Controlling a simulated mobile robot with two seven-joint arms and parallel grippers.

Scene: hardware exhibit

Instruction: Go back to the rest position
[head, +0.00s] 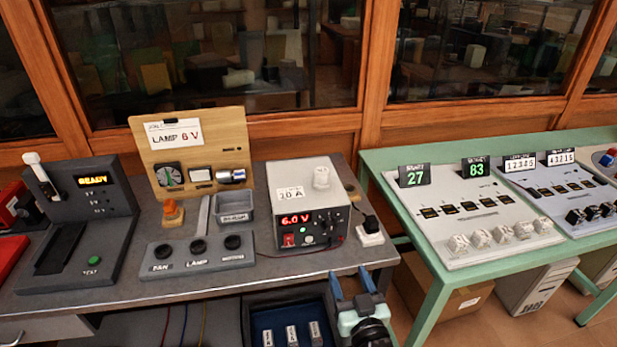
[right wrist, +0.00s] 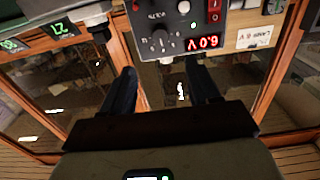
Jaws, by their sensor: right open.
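My right gripper (head: 352,281) is at the lower middle of the head view, in front of the grey bench's front edge. Its two blue fingers stand apart with nothing between them. In the right wrist view, which looks upside down, the dark fingers of this gripper (right wrist: 164,88) are also spread and empty. The power supply (head: 300,243), reading 6.0 V, stands on the bench beyond the gripper, and the two are apart. It also shows at the top of the right wrist view (right wrist: 165,18). My left gripper is in neither view.
The grey bench (head: 140,290) bears a tester (head: 90,265), a wooden LAMP 6 V board (head: 215,135) and a socket panel (head: 200,254). A blue-lined drawer (head: 262,310) with small blocks lies below the front edge, beside my gripper. A green table (head: 385,160) with switch panels stands right.

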